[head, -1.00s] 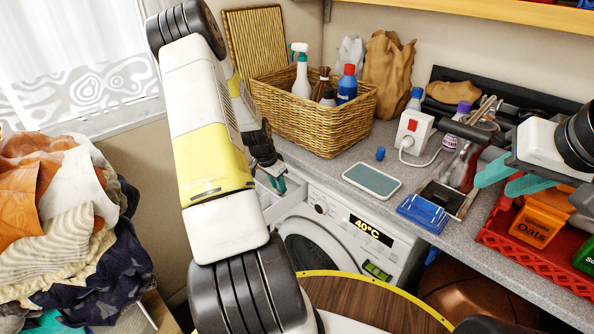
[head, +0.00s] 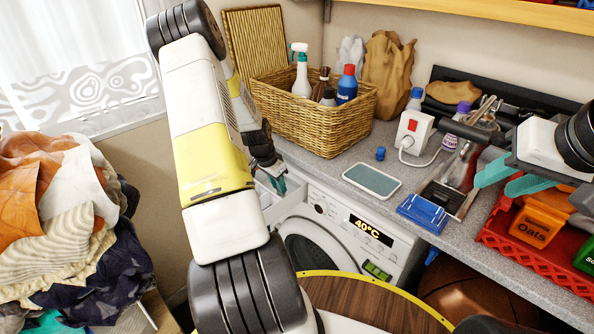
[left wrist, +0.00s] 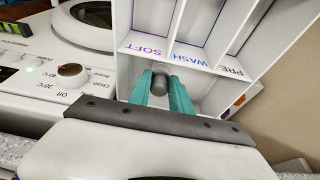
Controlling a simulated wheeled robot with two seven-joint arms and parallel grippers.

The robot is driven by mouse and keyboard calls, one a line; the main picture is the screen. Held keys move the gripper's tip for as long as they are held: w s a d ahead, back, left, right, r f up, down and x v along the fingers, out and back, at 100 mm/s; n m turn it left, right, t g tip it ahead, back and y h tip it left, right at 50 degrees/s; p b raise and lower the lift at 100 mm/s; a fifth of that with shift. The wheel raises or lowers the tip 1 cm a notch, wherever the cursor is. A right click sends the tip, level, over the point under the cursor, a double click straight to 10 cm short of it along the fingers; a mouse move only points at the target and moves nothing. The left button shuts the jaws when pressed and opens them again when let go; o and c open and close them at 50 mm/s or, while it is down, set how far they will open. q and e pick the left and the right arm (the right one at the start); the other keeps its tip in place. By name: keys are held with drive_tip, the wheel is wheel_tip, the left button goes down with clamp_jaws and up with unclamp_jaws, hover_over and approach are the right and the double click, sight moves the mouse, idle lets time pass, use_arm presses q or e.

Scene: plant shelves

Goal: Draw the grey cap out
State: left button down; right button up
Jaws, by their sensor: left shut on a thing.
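The grey cap (left wrist: 160,81) shows in the left wrist view between the teal fingertips of my left gripper (left wrist: 161,90), which is shut on it. The cap is at the front of the white detergent drawer (left wrist: 125,70), just below the word SOFT. How deep its lower part sits is hidden. In the head view my left gripper (head: 279,187) is at the pulled-out drawer (head: 290,207), and the cap cannot be made out there. My right gripper (head: 504,180) is open and empty above the counter at the right.
The washing machine (head: 325,207) stands under the counter (head: 342,163). A wicker basket (head: 310,127) with bottles, a grey-green slab (head: 371,180), a small blue cap (head: 380,153) and a blue clip-like item (head: 423,212) lie on the counter. A red crate (head: 540,262) is at the right.

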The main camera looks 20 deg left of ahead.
use_arm(q)
drive_tip(key=shift+r, duration=0.15)
drive_tip(key=shift+r, duration=1.35)
drive_tip(key=shift+r, duration=0.1)
drive_tip(key=shift+r, duration=1.4)
